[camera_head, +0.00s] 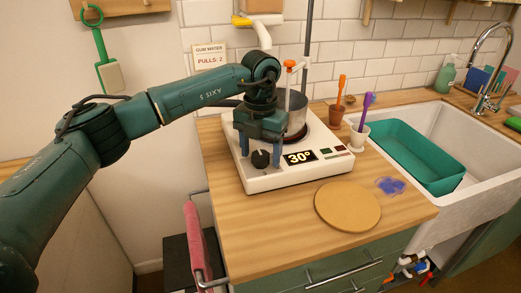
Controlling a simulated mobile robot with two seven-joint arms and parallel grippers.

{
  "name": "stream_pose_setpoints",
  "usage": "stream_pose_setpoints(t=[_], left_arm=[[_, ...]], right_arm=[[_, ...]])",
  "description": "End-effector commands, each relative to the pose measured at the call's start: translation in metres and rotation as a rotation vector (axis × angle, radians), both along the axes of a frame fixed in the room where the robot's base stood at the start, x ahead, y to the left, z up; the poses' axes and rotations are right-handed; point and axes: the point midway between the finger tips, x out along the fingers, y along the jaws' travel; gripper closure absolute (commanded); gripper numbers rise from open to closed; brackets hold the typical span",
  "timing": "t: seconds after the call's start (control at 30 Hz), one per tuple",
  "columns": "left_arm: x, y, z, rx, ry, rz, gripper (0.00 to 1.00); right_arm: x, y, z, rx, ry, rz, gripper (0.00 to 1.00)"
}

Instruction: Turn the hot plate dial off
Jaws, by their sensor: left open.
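The white hot plate (270,182) stands on the wooden counter. Its black dial (261,159) is on the front left, beside a display (300,157) that reads 30°. A metal pot (296,116) sits on the plate, partly hidden behind my left gripper. My left gripper (262,154) points down over the dial, with its blue fingers apart, one on each side of it. I cannot tell whether the fingers touch the dial. My right gripper is not in view.
A round wooden board (347,206) and a blue pigment patch (391,186) lie in front and right. Two small cups with orange and purple tools stand right of the hot plate. A green tub (416,157) sits in the white sink (470,170). A stand rod rises behind the pot.

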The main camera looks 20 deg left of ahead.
Motion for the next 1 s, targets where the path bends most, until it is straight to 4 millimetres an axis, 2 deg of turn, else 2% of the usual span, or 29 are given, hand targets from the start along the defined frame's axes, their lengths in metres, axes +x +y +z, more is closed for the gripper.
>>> stream_pose_setpoints(t=[0.17,0.27,0.6,0.7,0.83,1.0], left_arm=[[0.000,0.000,0.006,-0.001,-0.001,-0.001,0.37],[0.001,-0.001,0.021,-0.001,-0.003,-0.001,0.37],[0.001,0.000,0.096,-0.001,-0.004,0.001,0.37],[0.000,-0.001,0.112,-0.001,-0.002,0.000,0.37],[0.000,0.000,0.126,0.000,-0.001,0.000,0.37],[0.000,0.000,0.132,0.000,0.000,0.000,0.37]], right_arm=[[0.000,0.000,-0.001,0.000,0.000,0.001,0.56],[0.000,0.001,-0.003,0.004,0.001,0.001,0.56],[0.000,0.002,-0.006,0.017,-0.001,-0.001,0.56],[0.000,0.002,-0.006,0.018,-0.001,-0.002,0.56],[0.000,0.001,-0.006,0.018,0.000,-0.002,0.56],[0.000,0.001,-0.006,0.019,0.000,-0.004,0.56]])
